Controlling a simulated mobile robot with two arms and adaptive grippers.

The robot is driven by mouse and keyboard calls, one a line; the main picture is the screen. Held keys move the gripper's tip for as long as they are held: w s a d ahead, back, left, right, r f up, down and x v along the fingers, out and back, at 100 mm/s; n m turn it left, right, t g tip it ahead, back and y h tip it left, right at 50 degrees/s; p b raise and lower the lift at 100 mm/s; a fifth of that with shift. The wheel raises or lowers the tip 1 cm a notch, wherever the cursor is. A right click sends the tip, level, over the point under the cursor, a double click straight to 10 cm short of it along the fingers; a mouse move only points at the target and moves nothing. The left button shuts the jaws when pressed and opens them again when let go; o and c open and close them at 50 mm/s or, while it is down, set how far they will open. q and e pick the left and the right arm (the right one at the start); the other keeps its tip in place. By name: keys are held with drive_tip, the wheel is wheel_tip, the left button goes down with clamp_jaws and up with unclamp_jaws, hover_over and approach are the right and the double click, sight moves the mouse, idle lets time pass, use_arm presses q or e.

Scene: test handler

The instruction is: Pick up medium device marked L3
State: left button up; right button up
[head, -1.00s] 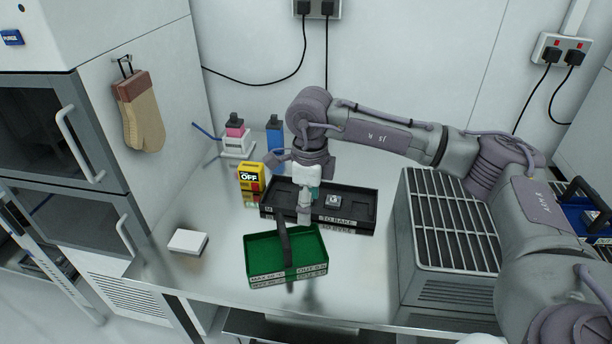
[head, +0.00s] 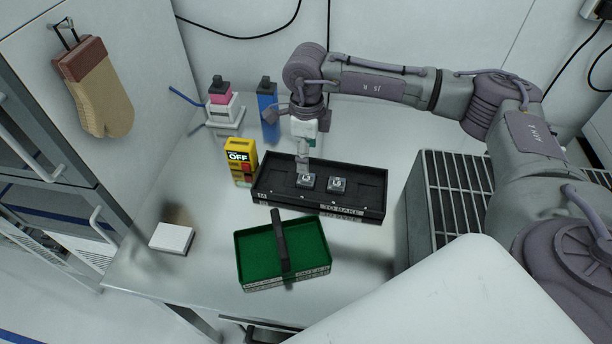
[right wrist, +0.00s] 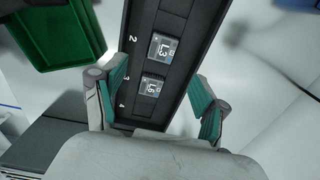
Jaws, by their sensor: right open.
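The device marked L3 (right wrist: 163,49) is a small square grey-and-black piece lying in the black tray (right wrist: 188,95), near the number 2. It also shows in the head view (head: 307,181) as the left one of two devices. A similar device marked L6 (right wrist: 151,87) lies beside it and is the right one in the head view (head: 337,185). My right gripper (head: 303,163) hangs over the tray by L3, pointing down. In the right wrist view its teal-padded fingers (right wrist: 162,88) are apart, with nothing held between them. My left gripper is not in view.
A green tray with a black handle (head: 257,256) stands in front of the black tray. A yellow OFF box (head: 240,157), a blue bottle (head: 267,115) and a white box (head: 171,238) stand to the left. A grilled grey unit (head: 440,190) stands right of the tray.

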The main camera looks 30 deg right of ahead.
sight(306, 179)
wheel_tip(306, 179, down, 3)
drive_tip(key=shift+w+f, duration=0.15)
drive_tip(key=shift+f+p, duration=0.6)
drive_tip(key=shift+p, duration=0.1)
wheel_tip(306, 179, down, 4)
drive_tip(key=shift+r+p, duration=0.2)
drive_tip(key=shift+p, duration=0.4)
drive_tip(key=shift+w+f, duration=0.1)
drive_tip(key=shift+f, duration=0.2)
drive_tip(key=c, duration=1.2)
